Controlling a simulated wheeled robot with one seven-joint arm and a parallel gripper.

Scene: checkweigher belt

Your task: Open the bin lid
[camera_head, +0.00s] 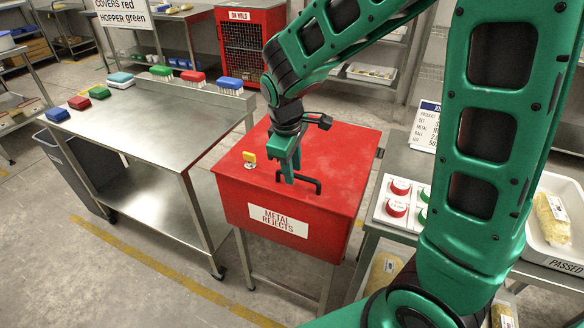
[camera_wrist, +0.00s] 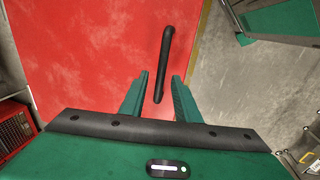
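The red bin (camera_head: 235,215) labelled "METAL REJECTS" stands on a metal frame in the middle of the head view. Its red lid (camera_head: 335,155) lies shut; the lid also fills much of the wrist view (camera_wrist: 90,60). A black bar handle (camera_head: 312,186) is near the lid's front edge. A yellow key-like piece (camera_head: 249,157) sits on the lid's left side. My gripper (camera_head: 289,178) points down at the handle. In the wrist view my gripper (camera_wrist: 160,80) is open, with the near end of the handle (camera_wrist: 166,50) showing between its fingers; contact is not clear.
A steel table (camera_head: 140,125) with coloured brushes stands left. A red "ON HOLD" cage (camera_head: 245,45) stands behind. Floor is clear in front.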

